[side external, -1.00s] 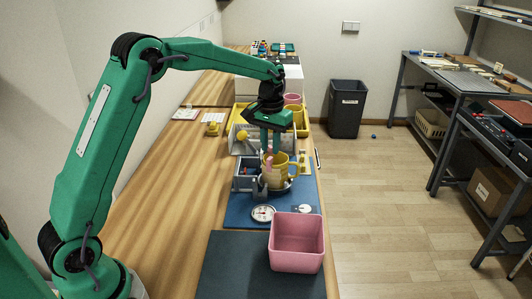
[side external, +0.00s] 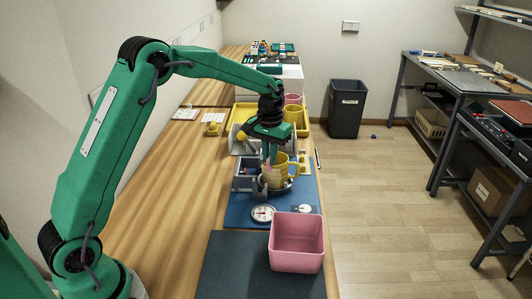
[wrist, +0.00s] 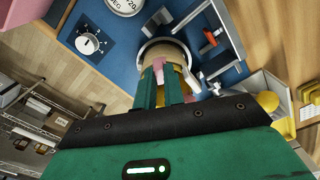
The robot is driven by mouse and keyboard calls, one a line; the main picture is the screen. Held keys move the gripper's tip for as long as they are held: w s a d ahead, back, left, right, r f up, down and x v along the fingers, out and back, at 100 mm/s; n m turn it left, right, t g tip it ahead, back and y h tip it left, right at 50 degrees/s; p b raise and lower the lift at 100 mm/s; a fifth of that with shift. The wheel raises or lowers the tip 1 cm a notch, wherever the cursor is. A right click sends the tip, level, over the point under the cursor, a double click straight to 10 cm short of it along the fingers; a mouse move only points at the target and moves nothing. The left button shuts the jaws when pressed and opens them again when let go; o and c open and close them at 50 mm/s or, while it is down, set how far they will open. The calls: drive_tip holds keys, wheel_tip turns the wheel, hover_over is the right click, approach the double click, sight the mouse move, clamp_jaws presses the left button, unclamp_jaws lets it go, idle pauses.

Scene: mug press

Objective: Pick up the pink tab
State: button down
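The pink tab (side external: 267,170) stands at the left part of the yellow mug (side external: 282,172) in the side view. In the wrist view, pink shows at the fingertips (wrist: 158,72), and another pink patch lies just right of the fingers. I cannot tell whether both belong to one piece. My gripper (side external: 269,160) points down over the mug, its tips close to the tab. The wrist view shows a gap between its two green fingers (wrist: 161,88), with pink and yellow visible in it. The mug's rim and the tab's lower part are partly hidden.
A pink bin (side external: 297,243) stands nearer. A yellow tray (side external: 243,113) lies behind.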

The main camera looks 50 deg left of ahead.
drive_tip(key=shift+r, duration=0.1)
idle(0.4)
drive_tip(key=shift+r, duration=0.45)
wheel_tip(320, 180, up, 3)
drive_tip(key=shift+r, duration=0.15)
drive_tip(key=s+d+r, duration=0.5)
drive_tip(key=d+r, duration=0.1)
drive_tip(key=d, duration=0.4)
drive_tip(key=shift+d+r, duration=0.3)
